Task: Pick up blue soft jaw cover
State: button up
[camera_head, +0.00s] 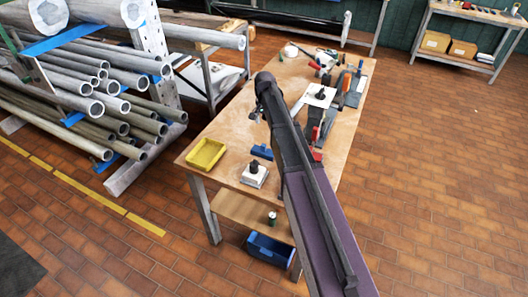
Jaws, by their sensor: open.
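A small blue block-like piece, which looks like the blue soft jaw cover (262,152), lies on the wooden workbench (222,127) near its front edge. It sits just behind a white square block with a dark top (254,174). My arm reaches over the bench from the lower right. My gripper (255,114) shows small and dark at the arm's far end, above the bench and farther back than the blue piece. It is open and apart from the piece. The arm hides part of the bench to the right.
A yellow tray (207,154) is at the bench's left front. Vises, a white plate (320,96) and tools crowd the back right. A blue bin (270,249) is below the bench. A pipe rack (105,90) stands left. The bench's left middle is clear.

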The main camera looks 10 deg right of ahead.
aim_at(264, 145)
jog(key=shift+f, duration=0.2)
notch_tip(264, 145, down, 8)
jog(key=b, duration=0.8)
jog(key=shift+f+b, duration=0.15)
jog(key=shift+b, duration=0.15)
jog(key=shift+w+a+f+b, duration=0.1)
jog(key=shift+f+b, duration=1.2)
jog(key=shift+w+a+f+b, duration=0.1)
jog(key=shift+f+b, duration=1.2)
jog(key=shift+s, duration=0.1)
grip_shut()
